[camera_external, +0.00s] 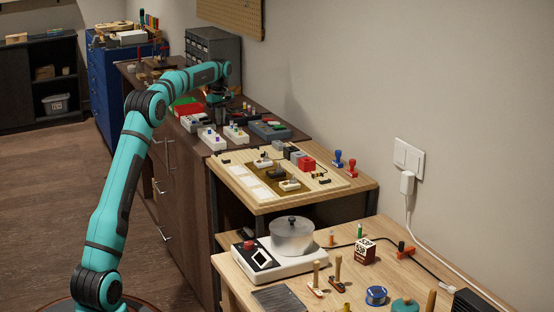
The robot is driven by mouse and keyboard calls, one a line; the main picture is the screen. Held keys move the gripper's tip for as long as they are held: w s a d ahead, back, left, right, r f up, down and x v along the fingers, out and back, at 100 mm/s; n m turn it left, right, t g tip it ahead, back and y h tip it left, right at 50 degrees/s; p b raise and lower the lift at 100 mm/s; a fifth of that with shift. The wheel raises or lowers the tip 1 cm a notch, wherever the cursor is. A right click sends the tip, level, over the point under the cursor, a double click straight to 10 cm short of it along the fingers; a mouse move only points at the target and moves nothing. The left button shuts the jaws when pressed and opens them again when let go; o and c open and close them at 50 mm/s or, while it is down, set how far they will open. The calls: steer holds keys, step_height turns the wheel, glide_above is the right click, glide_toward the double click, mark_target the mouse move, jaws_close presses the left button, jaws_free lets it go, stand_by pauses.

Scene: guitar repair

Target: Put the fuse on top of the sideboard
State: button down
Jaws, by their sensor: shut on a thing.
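The sideboard (185,205) is the long dark brown cabinet with metal handles along the wall. My arm reaches out over its top from the lower left. My gripper (219,104) points down above the sideboard's top, among the boxes there. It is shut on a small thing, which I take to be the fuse. The fuse itself cannot be made out at this size, and the fingertips are partly lost against the dark background. I cannot tell whether the held thing touches the surface.
Several pedal-like boxes, such as a white one (212,139) and a grey one (271,130), crowd the sideboard's top. A red box (186,107) and a grey drawer unit (212,48) stand farther back. Nearer are a lower wooden table (350,196) and a workbench (235,278).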

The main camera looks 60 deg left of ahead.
steer(key=c, duration=1.8)
jaws_free()
step_height(320, 180, up, 12)
steer(key=shift+r, duration=0.1)
